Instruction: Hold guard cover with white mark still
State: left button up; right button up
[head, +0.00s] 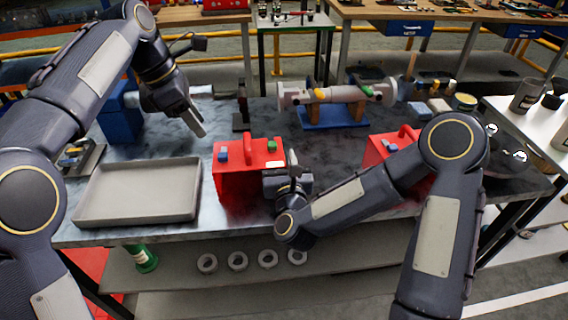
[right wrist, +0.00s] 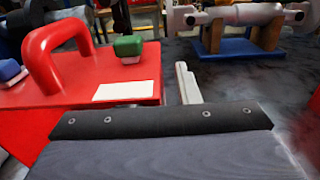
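A red guard cover (head: 236,188) with a handle and a blue and a green knob stands at the table's front middle. In the right wrist view its top (right wrist: 40,95) carries a white rectangular mark (right wrist: 123,91) near the edge. My right gripper (head: 293,160) is just right of this cover; its pale fingertips (right wrist: 188,82) appear close together, beside the cover with nothing visible between them. A second red cover (head: 376,150) is partly hidden behind my right arm. My left gripper (head: 199,128) is above the table, back left of the marked cover; its finger gap is unclear.
A grey empty tray (head: 140,214) lies left of the marked cover. A pump shaft assembly (head: 335,94) rests on a blue base (head: 333,118) behind. A blue box (head: 121,118) stands at the back left. Several rings (head: 238,260) lie on the lower shelf.

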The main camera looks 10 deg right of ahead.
jog(key=shift+c, duration=0.3)
grip_shut()
jog(key=shift+c, duration=2.3)
grip_release()
jog(key=shift+o, duration=1.4)
jog(key=shift+c, duration=0.5)
grip_shut()
